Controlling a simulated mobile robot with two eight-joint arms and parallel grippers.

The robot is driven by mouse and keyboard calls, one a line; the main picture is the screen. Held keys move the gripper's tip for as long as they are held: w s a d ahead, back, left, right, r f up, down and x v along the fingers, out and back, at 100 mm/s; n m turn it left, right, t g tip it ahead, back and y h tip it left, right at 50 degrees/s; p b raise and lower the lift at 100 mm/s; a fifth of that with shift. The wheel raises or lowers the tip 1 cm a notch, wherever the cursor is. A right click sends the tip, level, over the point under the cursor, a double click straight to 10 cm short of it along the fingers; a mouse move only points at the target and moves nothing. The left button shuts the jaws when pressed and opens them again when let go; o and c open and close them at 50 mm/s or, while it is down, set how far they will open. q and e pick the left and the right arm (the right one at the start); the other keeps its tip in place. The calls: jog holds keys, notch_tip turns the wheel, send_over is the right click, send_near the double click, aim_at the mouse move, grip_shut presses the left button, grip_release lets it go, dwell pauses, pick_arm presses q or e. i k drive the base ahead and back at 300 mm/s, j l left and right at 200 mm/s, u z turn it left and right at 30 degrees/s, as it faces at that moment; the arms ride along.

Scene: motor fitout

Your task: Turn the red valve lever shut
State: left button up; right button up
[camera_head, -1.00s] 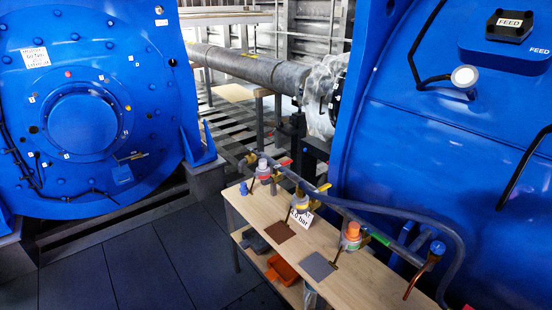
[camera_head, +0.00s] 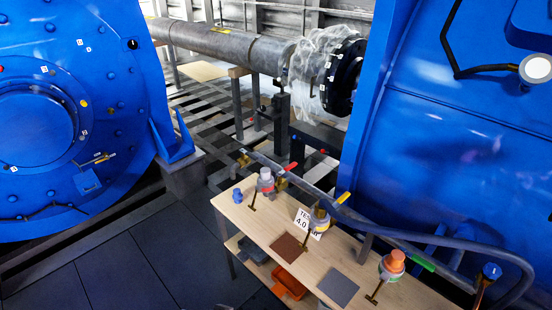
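The red valve lever (camera_head: 289,168) is small and sits on the pipe run behind the wooden bench, at the bench's far left end. It slants up to the right, beside a valve with a grey-and-red cap (camera_head: 265,178). A yellow lever (camera_head: 343,198) and a green lever (camera_head: 420,262) sit further along the same pipe (camera_head: 385,232), toward the near right. Neither of my grippers shows in the head view.
The wooden bench (camera_head: 258,222) carries a brown pad (camera_head: 290,247), a grey pad (camera_head: 338,288) and a white sign (camera_head: 307,222). An orange bin (camera_head: 290,283) is on its lower shelf. Big blue machines stand left (camera_head: 75,110) and right (camera_head: 440,150). Dark floor at left is clear.

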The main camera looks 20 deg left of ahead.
aim_at(292, 166)
jog(key=i+j, duration=0.25)
jog(key=j, duration=0.15)
jog(key=i+j, duration=0.25)
jog(key=j, duration=0.2)
jog(key=i+j, duration=0.1)
jog(key=j, duration=0.25)
jog(key=i+j, duration=0.1)
jog(key=j, duration=0.25)
